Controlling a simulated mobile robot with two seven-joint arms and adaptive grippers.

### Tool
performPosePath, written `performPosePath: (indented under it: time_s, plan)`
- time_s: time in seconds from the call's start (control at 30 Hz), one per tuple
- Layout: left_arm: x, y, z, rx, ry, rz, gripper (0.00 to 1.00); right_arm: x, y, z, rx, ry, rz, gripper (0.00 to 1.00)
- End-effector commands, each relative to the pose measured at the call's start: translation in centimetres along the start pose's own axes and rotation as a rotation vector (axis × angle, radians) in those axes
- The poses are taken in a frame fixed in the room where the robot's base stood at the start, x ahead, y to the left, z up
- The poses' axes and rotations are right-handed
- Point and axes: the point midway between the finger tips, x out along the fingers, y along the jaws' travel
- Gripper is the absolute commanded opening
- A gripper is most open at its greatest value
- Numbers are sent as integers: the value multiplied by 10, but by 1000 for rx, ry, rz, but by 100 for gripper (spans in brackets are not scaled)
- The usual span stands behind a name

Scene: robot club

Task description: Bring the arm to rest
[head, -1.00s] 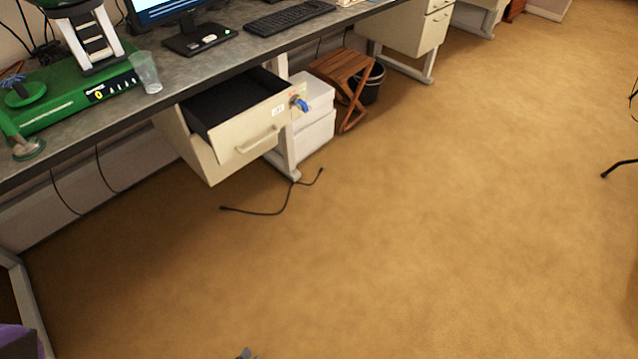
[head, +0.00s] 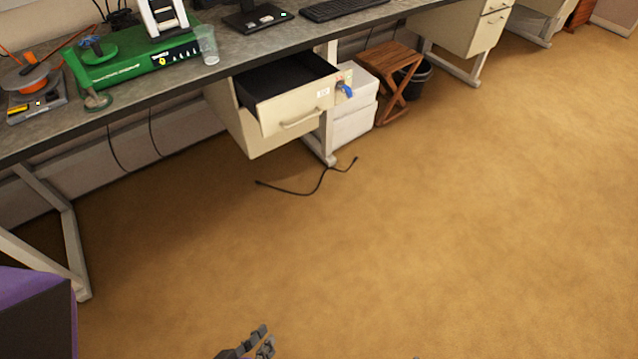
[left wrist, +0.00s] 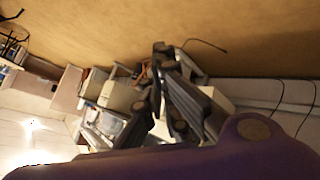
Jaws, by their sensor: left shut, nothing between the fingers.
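My left gripper (head: 262,345) shows at the bottom edge of the head view, low over the bare carpet. Its grey fingers are shut with nothing between them. The rest of the left arm is mostly cut off by the frame. The fingers also show in the left wrist view (left wrist: 162,62), tilted, with the floor and desks behind them.
A desk (head: 215,75) runs along the wall with an open, dark-lined drawer (head: 295,113) jutting out. A black cable (head: 310,190) lies on the floor. A wooden stool (head: 392,75) and a bin (head: 418,78) stand beyond. The carpet (head: 430,240) at centre and right is clear.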

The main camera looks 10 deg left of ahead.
Motion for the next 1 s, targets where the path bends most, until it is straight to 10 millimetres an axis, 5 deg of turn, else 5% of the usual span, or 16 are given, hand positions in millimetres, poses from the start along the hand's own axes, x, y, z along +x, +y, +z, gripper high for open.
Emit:
performPosePath:
  time_s: [0.27,0.63,1.0]
  plan:
    - [0,0,-4,50,-11,-10,0,-5,5,-9,-18,8,4,56]
    - [-10,-40,-19,465,-38,-186,0,-25,-33,-35,-26,11,-22,56]
    - [-12,-40,-20,474,-37,-188,0,-28,-35,-33,-20,8,-24,56]
